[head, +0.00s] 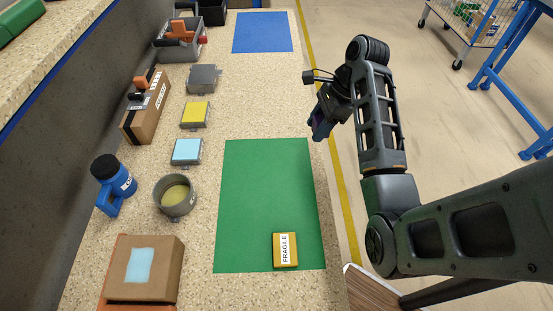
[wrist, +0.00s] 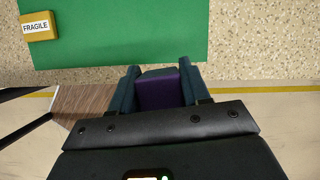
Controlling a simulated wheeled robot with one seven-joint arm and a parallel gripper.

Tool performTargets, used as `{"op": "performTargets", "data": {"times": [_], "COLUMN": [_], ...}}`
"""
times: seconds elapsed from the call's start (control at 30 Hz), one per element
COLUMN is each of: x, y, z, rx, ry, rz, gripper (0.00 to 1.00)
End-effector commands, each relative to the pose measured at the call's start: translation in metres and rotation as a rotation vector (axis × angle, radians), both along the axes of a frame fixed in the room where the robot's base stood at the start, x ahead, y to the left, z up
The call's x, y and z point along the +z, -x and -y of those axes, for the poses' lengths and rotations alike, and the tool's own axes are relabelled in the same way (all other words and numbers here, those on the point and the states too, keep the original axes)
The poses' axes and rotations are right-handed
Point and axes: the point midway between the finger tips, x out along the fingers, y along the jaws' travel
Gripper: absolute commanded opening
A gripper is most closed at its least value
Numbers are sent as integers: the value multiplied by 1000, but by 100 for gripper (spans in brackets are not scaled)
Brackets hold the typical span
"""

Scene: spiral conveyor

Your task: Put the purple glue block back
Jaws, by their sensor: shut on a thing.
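The purple glue block (wrist: 158,92) is between the two fingers of my gripper (wrist: 161,88) in the wrist view. In the head view my gripper (head: 322,122) is at the right edge of the counter, just beyond the far right corner of the green mat (head: 255,190). The purple block (head: 318,121) shows there only in part, dark and small. Three small grey trays stand in a row left of the mat: one with a plain grey top (head: 204,77), one with a yellow top (head: 195,113) and one with a light blue top (head: 187,150).
A yellow FRAGILE box (head: 285,250) lies on the near part of the green mat. A blue mat (head: 262,32) lies bare farther back. A grey toolbox (head: 180,48) stands far left.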

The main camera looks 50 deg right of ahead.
Motion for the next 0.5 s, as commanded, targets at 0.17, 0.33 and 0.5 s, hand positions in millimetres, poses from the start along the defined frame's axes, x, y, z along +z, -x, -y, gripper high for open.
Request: {"op": "performTargets", "data": {"times": [0.17, 0.33, 0.5], "x": [0, 0, -4], "y": [3, 3, 1], "z": [2, 3, 1], "rx": [-19, -21, -18], "ry": [0, 0, 0], "rz": [-1, 0, 0], "gripper": [10, 10, 10]}}
